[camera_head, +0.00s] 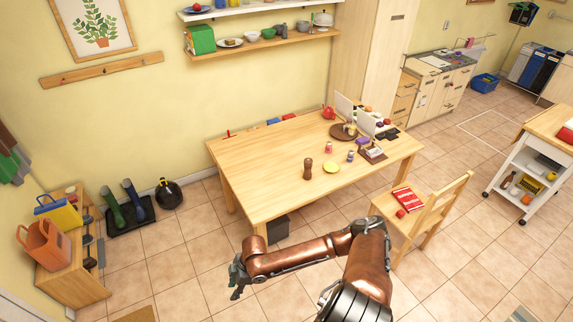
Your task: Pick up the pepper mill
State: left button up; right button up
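The pepper mill (308,168) is a dark brown, turned piece standing upright on the wooden table (255,165), near its front edge. My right arm reaches in from the bottom, and its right gripper (237,281) is in front of the table's left end, over the tiled floor. The gripper is well apart from the mill, to its lower left. Its dark fingers are too small to tell whether they are open or shut. My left gripper is not in view.
A yellow plate (331,166) lies right of the mill, with small jars (329,147) and a round brown board (343,131) behind. A chair (428,212) with a red striped cloth (407,200) stands at the front right. The table's left half is clear.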

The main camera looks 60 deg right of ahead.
aim_at(307, 174)
jog(key=i, duration=0.3)
jog(key=z, duration=2.25)
jog(key=i, duration=2.45)
jog(key=u, duration=1.25)
